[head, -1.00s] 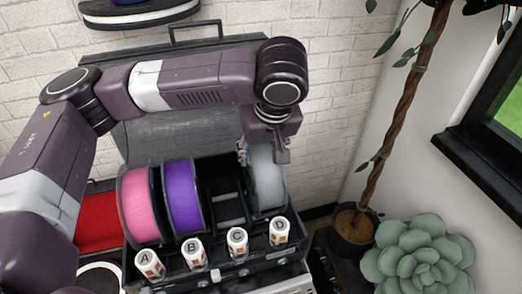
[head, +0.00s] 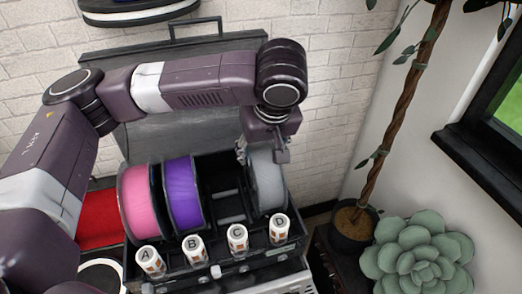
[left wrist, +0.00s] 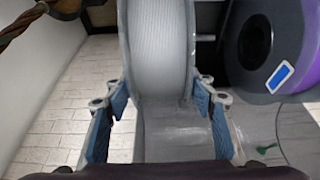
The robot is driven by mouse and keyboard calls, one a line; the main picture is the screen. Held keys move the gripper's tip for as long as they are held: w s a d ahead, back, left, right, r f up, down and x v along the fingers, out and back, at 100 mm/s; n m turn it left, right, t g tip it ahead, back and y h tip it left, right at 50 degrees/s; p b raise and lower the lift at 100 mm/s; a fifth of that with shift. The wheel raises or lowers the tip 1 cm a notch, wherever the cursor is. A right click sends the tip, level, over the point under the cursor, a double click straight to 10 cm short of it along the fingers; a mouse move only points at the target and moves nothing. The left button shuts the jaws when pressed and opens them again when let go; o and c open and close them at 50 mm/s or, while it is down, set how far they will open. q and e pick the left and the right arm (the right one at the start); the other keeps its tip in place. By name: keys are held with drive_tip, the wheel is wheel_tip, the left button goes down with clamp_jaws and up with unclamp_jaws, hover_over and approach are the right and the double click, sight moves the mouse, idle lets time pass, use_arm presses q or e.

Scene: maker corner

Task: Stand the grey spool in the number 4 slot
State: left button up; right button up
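The grey spool (head: 267,182) stands upright in the rightmost slot of the black spool rack (head: 284,246), behind the holder marked D (head: 280,228). My left gripper (head: 262,156) is above the spool, pointing down. In the left wrist view, the grey spool (left wrist: 160,45) fills the gap between my left gripper's fingertips (left wrist: 158,82). One blue-padded finger is beside each face, spread wide and apparently not clamped. The spool's lower edge is hidden in the rack. No slot number is readable. My right gripper is out of view.
A pink spool (head: 140,203) and a purple spool (head: 183,193) stand in the two left slots; the third is empty. Holders A (head: 150,261), B (head: 194,249) and C (head: 238,240) line the front. A potted plant (head: 352,228) and a succulent (head: 415,255) are at right.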

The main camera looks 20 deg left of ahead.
use_arm(q)
drive_tip(key=o, duration=0.3)
drive_tip(key=shift+s, duration=0.1)
drive_tip(key=shift+f, duration=0.15)
drive_tip(key=v, duration=1.2)
